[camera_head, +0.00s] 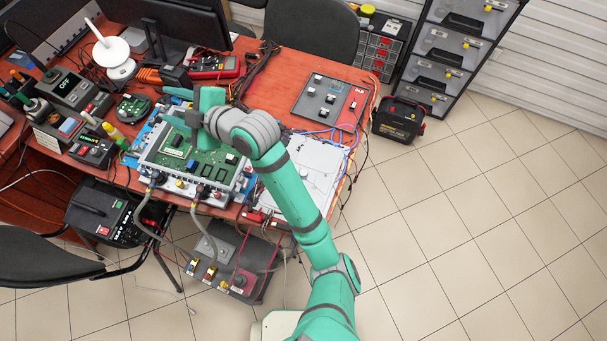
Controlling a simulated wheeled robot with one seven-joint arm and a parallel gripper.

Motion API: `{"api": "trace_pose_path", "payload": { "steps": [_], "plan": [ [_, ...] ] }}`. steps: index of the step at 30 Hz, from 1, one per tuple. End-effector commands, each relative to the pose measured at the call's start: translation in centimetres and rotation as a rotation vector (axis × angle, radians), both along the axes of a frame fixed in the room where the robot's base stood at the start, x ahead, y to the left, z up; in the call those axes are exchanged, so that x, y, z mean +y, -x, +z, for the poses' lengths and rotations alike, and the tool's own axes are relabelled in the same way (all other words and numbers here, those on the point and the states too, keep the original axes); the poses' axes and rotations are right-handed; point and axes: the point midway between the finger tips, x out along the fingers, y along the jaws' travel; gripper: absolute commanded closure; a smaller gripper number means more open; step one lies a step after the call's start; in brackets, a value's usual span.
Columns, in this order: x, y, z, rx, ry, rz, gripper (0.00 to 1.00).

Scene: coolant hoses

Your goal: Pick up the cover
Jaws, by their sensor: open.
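A flat pale grey panel (312,163) lies on the red table right of the circuit board and looks like the cover. My arm crosses over its left part and hides some of it. My green gripper (186,106) is open above the green circuit board (180,157), near its back edge, left of and apart from the panel. The fingertips are small in this view, and I see nothing between them. Two grey hoses (197,217) run from the front of the board's unit down to a dark box (236,262) below the table.
A dark plate with small parts (322,103) lies at the table's back right. Blue cables (340,136) run beside the pale panel. A red multimeter (214,66), monitor and tools crowd the back left. Open tiled floor (470,220) lies to the right.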

Motion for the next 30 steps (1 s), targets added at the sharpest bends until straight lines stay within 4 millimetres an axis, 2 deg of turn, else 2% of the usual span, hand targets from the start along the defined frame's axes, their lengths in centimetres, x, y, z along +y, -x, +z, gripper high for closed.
{"api": "trace_pose_path", "payload": {
  "steps": [5,11,17,21,27,30],
  "plan": [
    [-1.5,0.3,-2.2,-0.065,0.247,0.131,0.57],
    [-5.2,0.8,-5.6,-0.101,0.532,0.279,0.57],
    [-11.3,1.4,-9.1,-0.092,0.822,0.429,0.57],
    [-17.0,2.1,-11.1,-0.053,1.018,0.535,0.57],
    [-24.8,3.3,-12.4,0.03,1.236,0.667,0.57],
    [-27.5,3.8,-12.6,0.066,1.301,0.713,0.57]
  ]
}}
